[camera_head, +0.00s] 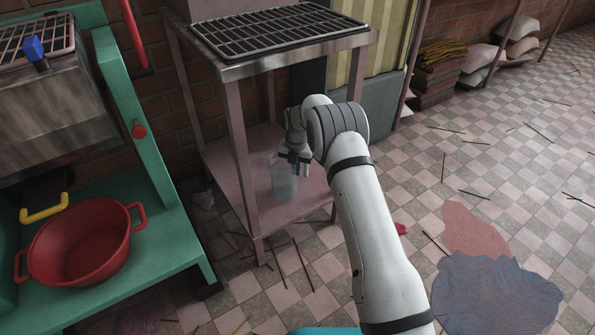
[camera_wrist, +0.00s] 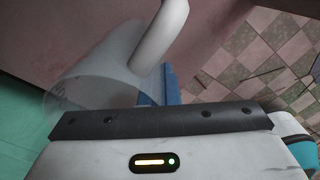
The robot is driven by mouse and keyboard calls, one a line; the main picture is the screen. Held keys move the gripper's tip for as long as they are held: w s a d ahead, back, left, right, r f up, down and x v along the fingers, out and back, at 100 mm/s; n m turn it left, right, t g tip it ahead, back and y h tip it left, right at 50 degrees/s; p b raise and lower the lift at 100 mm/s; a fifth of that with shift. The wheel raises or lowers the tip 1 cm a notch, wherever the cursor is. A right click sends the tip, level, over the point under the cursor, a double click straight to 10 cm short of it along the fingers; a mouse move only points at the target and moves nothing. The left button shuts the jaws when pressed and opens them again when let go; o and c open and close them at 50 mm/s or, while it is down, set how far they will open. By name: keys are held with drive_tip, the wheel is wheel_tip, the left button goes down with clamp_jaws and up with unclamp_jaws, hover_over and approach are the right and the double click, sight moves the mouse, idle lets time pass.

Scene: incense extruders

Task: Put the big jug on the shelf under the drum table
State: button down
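The big jug (camera_head: 284,182) is pale and see-through. It is upright inside the drum table's frame, over the pink lower shelf (camera_head: 231,172); I cannot tell whether its base touches the shelf. My gripper (camera_head: 293,160) is at the jug's upper part, under the table top. In the wrist view the jug's clear body (camera_wrist: 80,92) is at the left, with its thick white handle (camera_wrist: 160,38) rising beside it. My gripper's blue fingers (camera_wrist: 162,90) are close together at the handle, shut on it. The fingertips are partly hidden.
The drum table's top (camera_head: 290,57) carries a wire rack, and its front leg (camera_head: 244,160) stands left of the jug. A green stand (camera_head: 160,245) with a red pot (camera_head: 80,245) is at the left. Sticks and stains lie on the checkered floor at the right.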

drive_tip(key=c, duration=1.7)
unclamp_jaws()
wheel_tip(320, 180, up, 8)
drive_tip(key=p, duration=0.3)
drive_tip(key=shift+f+p, duration=0.15)
drive_tip(key=shift+p, duration=0.2)
